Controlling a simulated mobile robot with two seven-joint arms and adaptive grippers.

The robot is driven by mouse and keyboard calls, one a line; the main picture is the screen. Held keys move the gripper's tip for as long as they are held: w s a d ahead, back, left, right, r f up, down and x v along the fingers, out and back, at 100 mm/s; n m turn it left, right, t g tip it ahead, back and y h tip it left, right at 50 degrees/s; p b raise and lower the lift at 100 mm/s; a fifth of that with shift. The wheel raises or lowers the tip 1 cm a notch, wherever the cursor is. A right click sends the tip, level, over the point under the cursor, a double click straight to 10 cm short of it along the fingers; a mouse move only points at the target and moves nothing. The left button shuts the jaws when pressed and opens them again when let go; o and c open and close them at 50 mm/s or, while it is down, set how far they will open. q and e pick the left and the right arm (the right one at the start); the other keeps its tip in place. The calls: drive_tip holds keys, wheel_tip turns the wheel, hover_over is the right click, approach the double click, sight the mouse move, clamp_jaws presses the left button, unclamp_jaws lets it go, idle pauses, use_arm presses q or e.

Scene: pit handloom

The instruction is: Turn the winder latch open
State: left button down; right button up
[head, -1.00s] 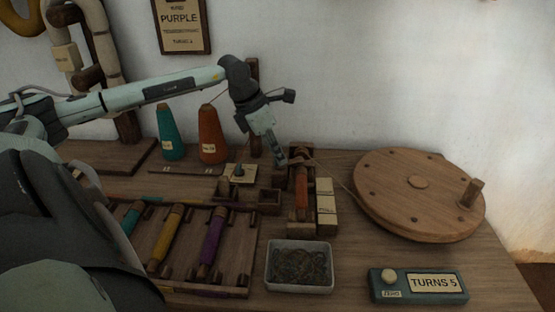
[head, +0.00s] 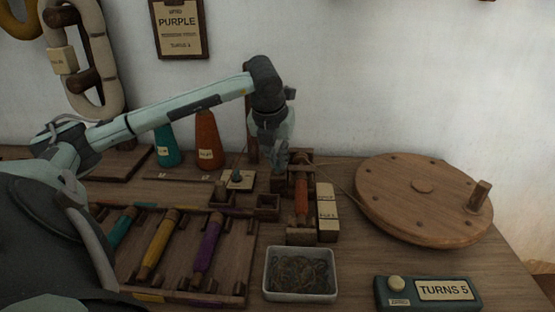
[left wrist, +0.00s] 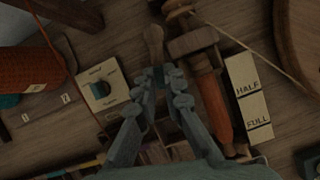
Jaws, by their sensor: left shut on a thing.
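The winder (head: 302,205) is a wooden frame holding an orange-red wound bobbin, right of the table's middle in the head view. It also shows in the left wrist view (left wrist: 212,95). A pale wooden lever (left wrist: 153,42), which looks like the latch, stands left of the winder's end block in the left wrist view. My left gripper (head: 281,165) points down at the winder's far left corner. In the left wrist view its fingertips (left wrist: 163,77) are closed on the lever's near end. The fingers hide the gripped part, so its turn angle is unclear. My right gripper is out of view.
A large wooden wheel (head: 400,200) with a peg stands right, its thread running to the winder. A HALF/FULL card (head: 327,212) lies beside the winder. A small dial (head: 239,179), a metal tray (head: 299,290), a TURNS 5 box (head: 428,291) and a bobbin rack (head: 240,262) surround it.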

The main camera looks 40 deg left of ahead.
use_arm(q)
drive_tip(key=shift+n+g+y, duration=0.3)
drive_tip(key=shift+n, duration=0.8)
drive_tip(key=c, duration=1.6)
unclamp_jaws()
drive_tip(key=shift+v, duration=6.05)
drive_tip(key=shift+d+f, duration=0.1)
